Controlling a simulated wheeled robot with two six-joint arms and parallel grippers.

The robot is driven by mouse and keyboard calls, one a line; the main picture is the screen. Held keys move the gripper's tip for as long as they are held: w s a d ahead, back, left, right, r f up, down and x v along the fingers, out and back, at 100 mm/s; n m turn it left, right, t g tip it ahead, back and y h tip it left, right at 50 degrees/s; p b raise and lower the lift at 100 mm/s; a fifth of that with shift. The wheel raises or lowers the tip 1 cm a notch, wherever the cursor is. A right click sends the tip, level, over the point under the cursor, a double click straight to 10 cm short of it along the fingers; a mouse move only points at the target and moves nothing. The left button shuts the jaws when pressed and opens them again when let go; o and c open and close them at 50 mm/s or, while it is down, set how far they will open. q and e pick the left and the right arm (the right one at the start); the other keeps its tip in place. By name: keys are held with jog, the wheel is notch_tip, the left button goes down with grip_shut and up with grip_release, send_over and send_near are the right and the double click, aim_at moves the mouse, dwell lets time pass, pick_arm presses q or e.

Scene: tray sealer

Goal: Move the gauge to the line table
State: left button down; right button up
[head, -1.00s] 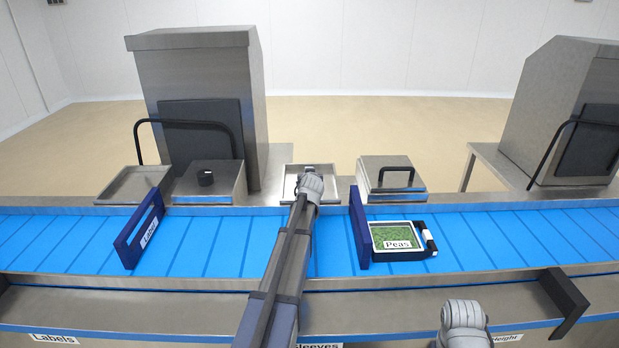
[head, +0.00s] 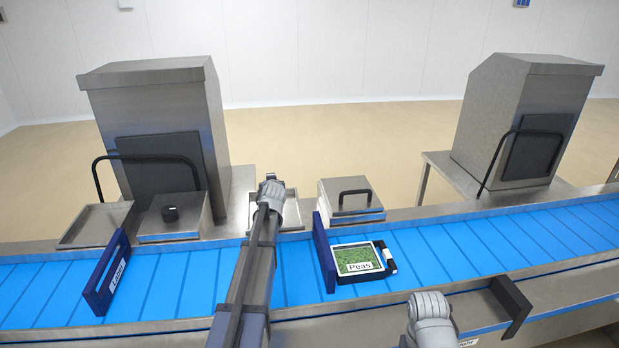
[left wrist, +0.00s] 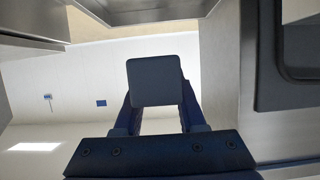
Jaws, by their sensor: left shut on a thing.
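My left arm reaches across the blue conveyor in the head view. Its gripper (head: 270,190) is over the shallow metal tray behind the belt, with the fingertips hidden behind the wrist. In the left wrist view the left gripper (left wrist: 155,105) is shut on a dark grey, square-faced block (left wrist: 163,82), held between two blue fingers. This may be the gauge; I cannot tell for sure, and it is hidden in the head view. My right arm (head: 431,315) shows at the front edge; its fingers cannot be made out. I cannot tell which surface is the line table.
A Peas tray (head: 357,262) sits on the belt (head: 450,245) beside a blue plate (head: 324,252) and a black cylinder (head: 387,257). A Label plate (head: 107,275) stands at left. Metal machines (head: 160,130) (head: 520,120) and a lidded box (head: 350,205) stand behind.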

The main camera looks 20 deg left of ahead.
pick_arm(q)
jog(key=shift+w+a+f, duration=0.2)
jog(key=shift+w+f, duration=0.05)
jog(key=shift+f, duration=0.15)
jog(key=shift+s+d+f+b, duration=0.1)
jog(key=shift+s+d+b, duration=0.1)
jog(key=shift+b, duration=0.3)
notch_tip(320, 180, down, 5)
jog(key=b, duration=0.5)
jog(key=shift+w+a, duration=0.1)
jog(key=shift+f+b, duration=2)
jog(key=shift+f, duration=0.05)
pick_arm(e)
notch_tip(320, 180, down, 10)
jog(key=shift+w+a, duration=0.3)
jog(key=shift+w, duration=0.15)
pick_arm(q)
jog(key=shift+f, duration=0.1)
jog(key=shift+f, duration=0.15)
jog(key=shift+c, duration=2.4)
grip_release()
pick_arm(e)
jog(key=shift+f, duration=0.1)
